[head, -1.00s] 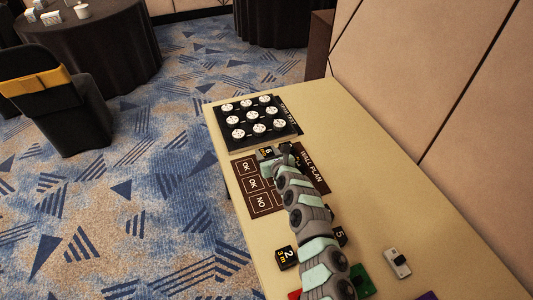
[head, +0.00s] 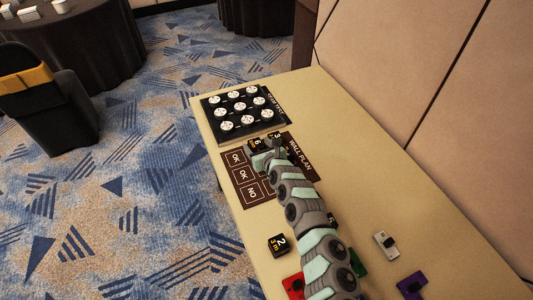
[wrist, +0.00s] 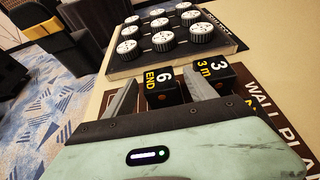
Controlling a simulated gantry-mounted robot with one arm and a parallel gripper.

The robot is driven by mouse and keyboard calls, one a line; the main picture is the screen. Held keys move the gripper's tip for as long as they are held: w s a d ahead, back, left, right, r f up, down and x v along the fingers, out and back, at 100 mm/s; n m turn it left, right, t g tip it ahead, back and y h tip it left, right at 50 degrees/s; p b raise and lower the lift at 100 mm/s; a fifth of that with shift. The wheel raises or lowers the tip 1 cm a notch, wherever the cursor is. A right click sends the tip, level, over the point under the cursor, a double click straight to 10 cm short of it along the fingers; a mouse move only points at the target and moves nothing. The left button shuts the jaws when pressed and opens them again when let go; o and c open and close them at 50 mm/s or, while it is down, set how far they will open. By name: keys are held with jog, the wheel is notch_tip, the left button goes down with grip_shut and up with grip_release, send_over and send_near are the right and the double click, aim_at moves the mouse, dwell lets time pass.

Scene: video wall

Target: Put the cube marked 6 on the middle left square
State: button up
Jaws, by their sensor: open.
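The black cube marked 6 (wrist: 163,88), with "END" on its top, sits at the far end of the dark wall plan board (head: 243,203). It also shows in the head view (head: 255,142). My gripper (wrist: 160,97) is open, with one finger left of this cube and the other in the gap between it and the cube marked 3 (wrist: 219,75). Contact with the fingers cannot be told. The board's left column shows squares reading OK, OK and NO; my arm covers much of the rest, so the middle left square is not clearly identifiable.
A black tray (head: 207,110) with several white round knobs stands just beyond the board. A cube marked 2 (head: 279,245), a red piece (head: 293,286), a purple piece (head: 411,285) and a grey-white piece (head: 385,244) lie nearer.

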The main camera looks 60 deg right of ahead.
aim_at(256, 144)
jog(key=shift+p+v, duration=1.6)
jog(key=shift+v, duration=0.3)
jog(key=p, duration=0.1)
jog(key=s+a+r+p, duration=0.1)
jog(key=shift+r+p, duration=0.25)
jog(key=shift+p, duration=0.15)
jog(key=p+v, duration=0.2)
jog(key=p, duration=0.2)
jog(key=shift+r, duration=0.1)
jog(key=p+v, duration=0.2)
jog(key=p, duration=0.2)
jog(key=shift+s+a, duration=0.2)
